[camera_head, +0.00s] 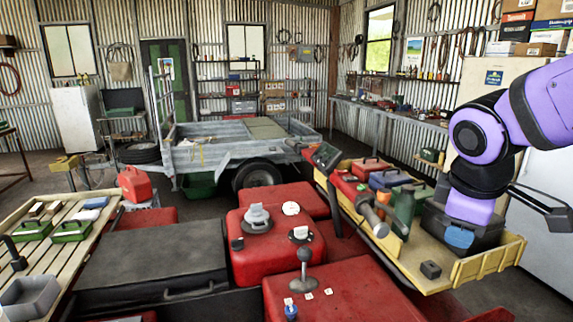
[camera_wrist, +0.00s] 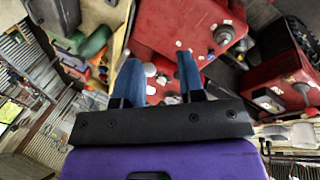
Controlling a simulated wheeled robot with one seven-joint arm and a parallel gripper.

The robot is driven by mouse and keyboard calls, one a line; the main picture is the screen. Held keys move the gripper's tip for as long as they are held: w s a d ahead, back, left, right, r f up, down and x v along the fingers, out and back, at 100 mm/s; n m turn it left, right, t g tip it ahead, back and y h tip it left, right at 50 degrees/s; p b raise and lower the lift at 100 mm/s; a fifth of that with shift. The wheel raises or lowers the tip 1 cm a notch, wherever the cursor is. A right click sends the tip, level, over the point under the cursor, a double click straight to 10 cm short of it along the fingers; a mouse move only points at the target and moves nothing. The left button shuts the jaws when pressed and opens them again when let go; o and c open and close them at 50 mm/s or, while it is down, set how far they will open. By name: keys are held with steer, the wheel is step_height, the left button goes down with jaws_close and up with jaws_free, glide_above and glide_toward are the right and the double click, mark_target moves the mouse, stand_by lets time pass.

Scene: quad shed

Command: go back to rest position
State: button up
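My gripper (camera_wrist: 160,72) shows in the wrist view with its two blue fingers apart and nothing held between them. From these views I cannot tell whether the finger touches the toolbox.
A yellow-sided tray (camera_head: 487,262) at right holds a red toolbox (camera_head: 371,170), a blue one (camera_head: 389,180) and a green bottle (camera_head: 404,204). Red bodywork (camera_head: 262,255) fills the middle. A slatted rack (camera_head: 52,258) with cases stands left; a grey trailer (camera_head: 215,152) stands behind.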

steer(key=s+d+r+m+t+y, duration=0.2)
steer(key=s+r+m, duration=0.3)
steer(key=s+m, duration=0.4)
steer(key=shift+s+d+m, duration=0.2)
steer(key=shift+d+m, duration=0.3)
steer(key=shift+m, duration=0.1)
